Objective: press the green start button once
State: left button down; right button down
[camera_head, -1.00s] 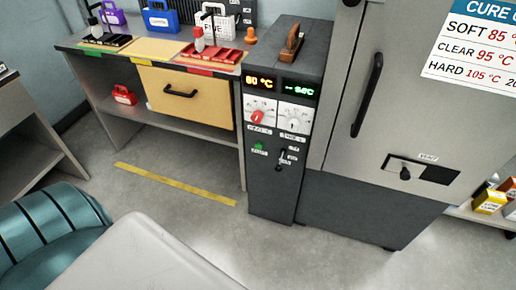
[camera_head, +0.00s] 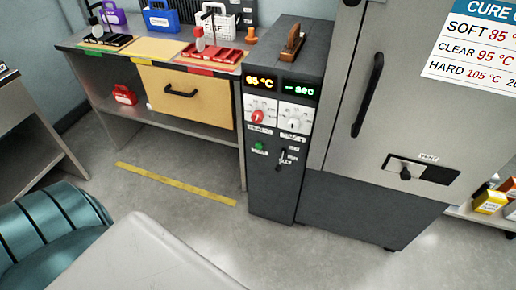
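The small green button (camera_head: 258,146) is on the front of a dark grey control cabinet (camera_head: 270,195), on the left below the knobs. Above it are a red knob (camera_head: 257,117) and a white knob (camera_head: 293,123) on white plates. An orange display (camera_head: 260,82) reads about 65 °C, and a green display (camera_head: 299,87) shows dashes and "SEC". A small switch lever (camera_head: 282,158) sits right of the button. Neither of my grippers shows in this view, and nothing covers the button.
A large grey oven door (camera_head: 395,110) with a black handle (camera_head: 367,95) stands right of the cabinet. Left is a workbench with a yellow drawer (camera_head: 185,95) and red trays (camera_head: 210,57).

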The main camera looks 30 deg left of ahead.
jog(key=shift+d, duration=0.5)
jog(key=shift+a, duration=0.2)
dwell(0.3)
